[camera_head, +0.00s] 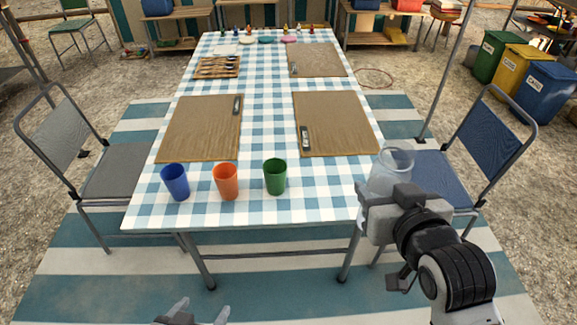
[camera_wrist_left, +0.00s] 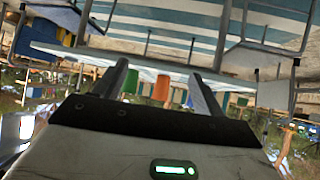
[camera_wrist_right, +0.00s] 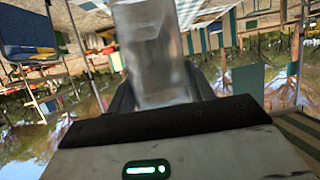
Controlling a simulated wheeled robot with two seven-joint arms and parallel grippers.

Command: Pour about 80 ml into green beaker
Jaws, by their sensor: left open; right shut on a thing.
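A green beaker (camera_head: 275,177) stands upright near the front edge of the table, right of an orange beaker (camera_head: 226,181) and a blue beaker (camera_head: 175,182). My right gripper (camera_head: 383,195) is shut on a clear container (camera_head: 396,162), held at the table's front right corner, apart from the beakers. The container also fills the middle of the right wrist view (camera_wrist_right: 152,50); I cannot tell how much liquid is in it. My left gripper (camera_head: 200,312) is open and empty at the bottom edge of the head view, below the table's front edge. Its fingers also show in the left wrist view (camera_wrist_left: 158,88).
Chairs stand left (camera_head: 70,140) and right (camera_head: 490,130). The cloth between the green beaker and the container is clear.

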